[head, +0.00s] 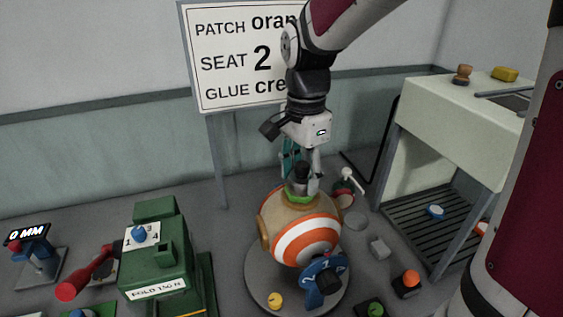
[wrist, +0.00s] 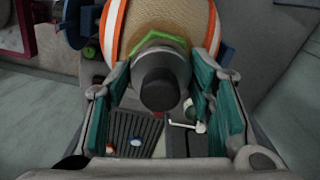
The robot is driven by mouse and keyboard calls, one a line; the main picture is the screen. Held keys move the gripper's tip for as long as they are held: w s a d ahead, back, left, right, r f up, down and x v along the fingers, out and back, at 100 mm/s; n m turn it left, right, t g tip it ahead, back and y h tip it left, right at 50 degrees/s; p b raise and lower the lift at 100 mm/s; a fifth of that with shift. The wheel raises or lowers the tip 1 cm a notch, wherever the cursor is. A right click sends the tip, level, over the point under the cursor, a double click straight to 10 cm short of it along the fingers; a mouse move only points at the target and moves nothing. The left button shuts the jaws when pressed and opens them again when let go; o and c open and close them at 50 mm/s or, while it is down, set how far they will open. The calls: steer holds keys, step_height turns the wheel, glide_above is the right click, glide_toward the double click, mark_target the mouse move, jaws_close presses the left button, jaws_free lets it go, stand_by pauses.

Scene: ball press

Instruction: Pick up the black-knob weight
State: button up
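The black-knob weight (head: 302,182) is a dark cylinder standing on top of the striped ball (head: 305,240), over a green patch (head: 289,190). In the wrist view the weight's round black knob (wrist: 159,88) is in the middle, with the green patch (wrist: 172,40) behind it. My gripper (head: 303,161) points down from above at the weight. In the wrist view its teal fingers stand apart, one on each side of the knob, with small gaps showing. The gripper is open. The weight's lower part is partly hidden.
The ball rests on a round grey base (head: 255,285) with a blue dial (head: 323,277) in front. A green press box (head: 160,262) and a red-handled tool (head: 88,272) are at left. A white bench (head: 450,125) stands at right. A sign (head: 222,60) is behind.

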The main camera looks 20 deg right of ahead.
jaws_close()
steer(key=shift+r, duration=0.15)
